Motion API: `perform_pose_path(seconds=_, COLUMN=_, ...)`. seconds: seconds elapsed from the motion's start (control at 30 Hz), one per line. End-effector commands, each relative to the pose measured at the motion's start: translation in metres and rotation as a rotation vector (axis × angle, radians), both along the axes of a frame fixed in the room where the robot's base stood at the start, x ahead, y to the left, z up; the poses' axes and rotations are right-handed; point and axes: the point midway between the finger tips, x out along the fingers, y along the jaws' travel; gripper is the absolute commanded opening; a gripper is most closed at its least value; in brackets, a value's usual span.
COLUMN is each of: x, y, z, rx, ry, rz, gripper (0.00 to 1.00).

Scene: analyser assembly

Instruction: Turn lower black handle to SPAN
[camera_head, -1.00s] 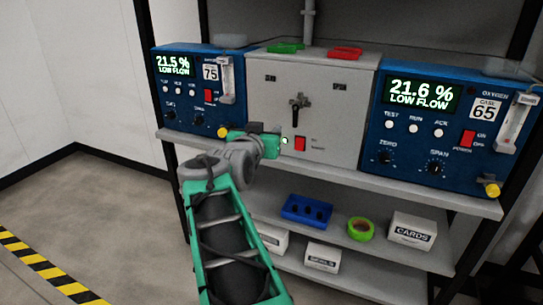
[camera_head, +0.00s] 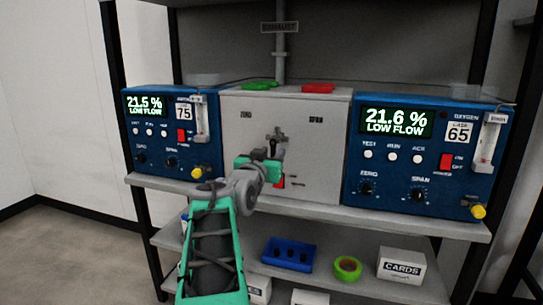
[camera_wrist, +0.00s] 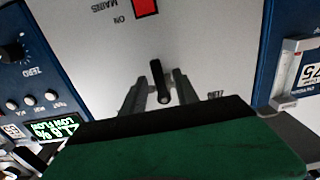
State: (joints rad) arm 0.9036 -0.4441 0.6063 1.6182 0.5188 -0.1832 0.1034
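The black handle (camera_head: 271,134) is on the front of the pale grey cabinet (camera_head: 305,155), partly hidden by my gripper in the head view. In the wrist view, which is upside down, the handle (camera_wrist: 159,80) stands out from the panel roughly upright in the picture. My gripper (camera_wrist: 158,92) is open, with one grey finger on each side of the handle and a visible gap to each. In the head view my gripper (camera_head: 276,146) reaches the handle from the lower left. The two small labels on the cabinet are too small to read surely.
Blue analysers flank the cabinet: the 75 unit (camera_head: 160,150) left, the 65 unit (camera_head: 385,185) right. A red mains switch (camera_wrist: 146,6) sits below the handle. A green (camera_head: 260,86) and a red item (camera_head: 318,88) lie on top. The shelf below holds a blue tray (camera_head: 288,253).

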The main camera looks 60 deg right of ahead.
Motion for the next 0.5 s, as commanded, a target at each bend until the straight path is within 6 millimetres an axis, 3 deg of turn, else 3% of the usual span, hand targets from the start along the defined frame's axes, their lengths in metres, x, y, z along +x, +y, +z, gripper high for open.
perform_pose_path(seconds=0.4, x=-0.0007, y=0.0, z=-0.0002, rx=0.0, ry=0.0, rz=-0.001, gripper=0.02)
perform_pose_path(seconds=0.5, x=-0.0007, y=0.0, z=-0.0002, rx=0.001, ry=0.0, rz=-0.001, gripper=0.0)
